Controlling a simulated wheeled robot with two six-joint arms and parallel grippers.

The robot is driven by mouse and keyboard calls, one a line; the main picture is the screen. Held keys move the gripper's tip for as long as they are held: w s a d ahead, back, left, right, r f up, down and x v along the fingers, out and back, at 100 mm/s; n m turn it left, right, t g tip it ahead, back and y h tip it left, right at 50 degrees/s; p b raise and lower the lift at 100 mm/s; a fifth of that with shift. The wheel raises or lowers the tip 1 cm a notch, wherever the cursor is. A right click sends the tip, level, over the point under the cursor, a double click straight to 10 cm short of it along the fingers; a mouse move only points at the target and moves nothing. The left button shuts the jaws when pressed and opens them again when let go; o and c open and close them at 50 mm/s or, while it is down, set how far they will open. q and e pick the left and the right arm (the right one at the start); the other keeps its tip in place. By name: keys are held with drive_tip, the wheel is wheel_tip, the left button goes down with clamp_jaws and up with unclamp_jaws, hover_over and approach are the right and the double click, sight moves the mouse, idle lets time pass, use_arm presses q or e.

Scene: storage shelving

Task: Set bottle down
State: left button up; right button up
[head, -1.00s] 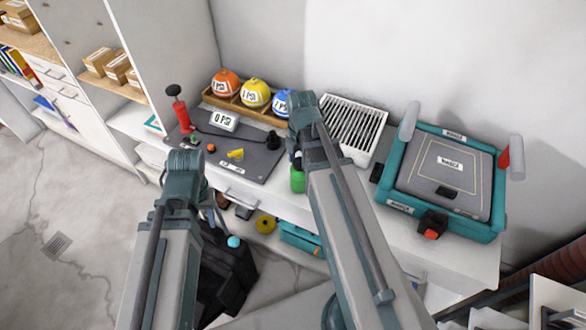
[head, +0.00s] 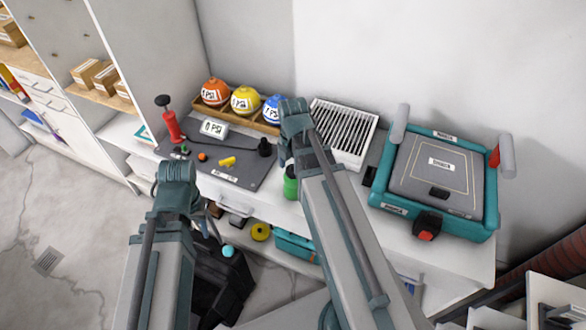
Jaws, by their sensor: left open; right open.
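A green bottle (head: 290,187) is upright at the front of the white workbench (head: 330,220), just right of the grey mat. My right arm's forearm covers its right side, and its dark top shows only in part. My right gripper (head: 285,168) is almost wholly hidden behind that arm, close to the bottle's top; any contact cannot be made out. My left gripper (head: 213,211) is largely hidden behind my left arm, low in front of the bench edge, open with nothing seen in it.
The grey mat (head: 225,165) holds a red pump (head: 171,126), a 0 PSI label block (head: 214,128) and small parts. Orange, yellow and blue balls sit in a wooden rack behind. A white slotted rack (head: 342,135) and a teal-framed machine (head: 438,185) stand to the right.

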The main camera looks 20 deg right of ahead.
wheel_tip(320, 180, up, 12)
drive_tip(key=p, duration=1.2)
drive_tip(key=s+a+m, duration=0.4)
drive_tip(key=a+m, duration=0.5)
drive_tip(key=s+a+m+h, duration=0.1)
drive_tip(key=s+a+m, duration=0.3)
drive_tip(key=a+m, duration=0.5)
drive_tip(key=shift+a, duration=0.6)
drive_tip(key=shift+r, duration=0.1)
